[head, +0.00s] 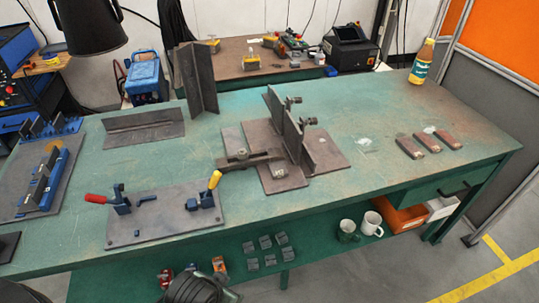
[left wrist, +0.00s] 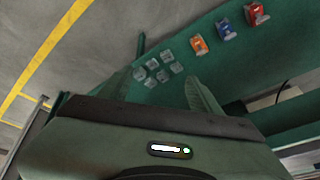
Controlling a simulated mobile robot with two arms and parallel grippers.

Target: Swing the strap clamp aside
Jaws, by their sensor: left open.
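The strap clamp (head: 248,160) is a dark flat bar with a bolt near its middle. In the head view it lies roughly left to right, its right end at the steel fixture plates (head: 318,150) with upright angle pieces. A small pale block (head: 279,172) is just below its right end. My left gripper (left wrist: 165,80) is open and empty in the left wrist view, its fingers spread above the lower shelf. A dark rounded part at the head view's bottom edge looks like my left arm, well short of the clamp. My right gripper is not in view.
A plate with red- and yellow-handled toggle clamps (head: 165,212) lies in front of the strap clamp. A tall angle piece (head: 198,82) stands behind. Dark bars (head: 410,147) and a bottle (head: 421,62) are at right. The shelf holds small blocks (head: 266,243) and mugs (head: 371,223).

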